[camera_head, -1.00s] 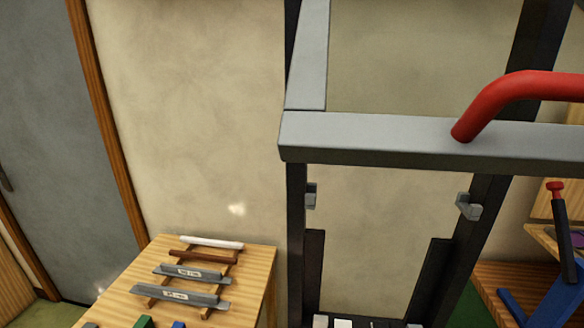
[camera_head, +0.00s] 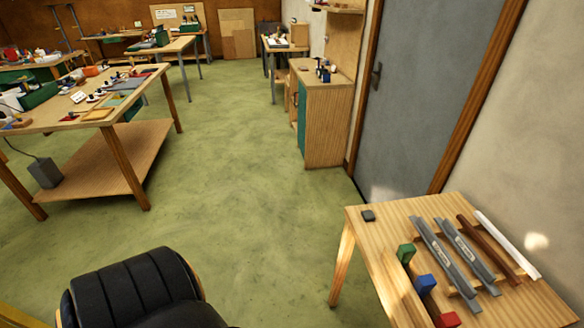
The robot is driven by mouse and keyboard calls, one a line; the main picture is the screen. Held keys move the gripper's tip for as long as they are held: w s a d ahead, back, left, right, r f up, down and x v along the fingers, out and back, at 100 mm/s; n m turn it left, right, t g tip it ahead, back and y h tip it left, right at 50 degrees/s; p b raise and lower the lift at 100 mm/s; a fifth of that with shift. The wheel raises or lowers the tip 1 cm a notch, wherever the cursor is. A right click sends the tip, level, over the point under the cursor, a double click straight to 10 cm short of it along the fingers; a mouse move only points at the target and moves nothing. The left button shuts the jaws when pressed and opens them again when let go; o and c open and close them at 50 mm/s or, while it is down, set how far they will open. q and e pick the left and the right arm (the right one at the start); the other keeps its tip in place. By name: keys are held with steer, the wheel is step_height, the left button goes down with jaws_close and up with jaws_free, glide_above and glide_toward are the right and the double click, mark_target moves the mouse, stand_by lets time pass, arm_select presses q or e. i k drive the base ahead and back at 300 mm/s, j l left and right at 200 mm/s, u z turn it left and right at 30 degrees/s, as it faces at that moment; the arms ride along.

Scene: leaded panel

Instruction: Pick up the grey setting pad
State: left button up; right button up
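A small dark grey block (camera_head: 368,215), which looks like the grey setting pad, lies flat on the far left corner of the wooden table (camera_head: 381,239) at the lower right. Nothing touches it. Neither of my grippers shows in the view, so I cannot see whether they are open or shut.
On the same table stand a green block (camera_head: 406,253), a blue block (camera_head: 425,284) and a red block (camera_head: 447,320), beside grey bars (camera_head: 444,262), a brown bar and a white bar (camera_head: 507,245). A black padded seat (camera_head: 130,290) is at lower left. Green floor (camera_head: 260,215) is open in the middle.

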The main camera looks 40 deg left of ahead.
mark_target(367, 217)
steer(key=u, duration=0.7)
steer(key=i+j, duration=0.15)
steer(key=j, duration=0.2)
steer(key=i+j+z, duration=0.15)
steer(key=j, duration=0.25)
steer(key=i+j, duration=0.2)
steer(key=j, duration=0.15)
steer(key=z, duration=0.05)
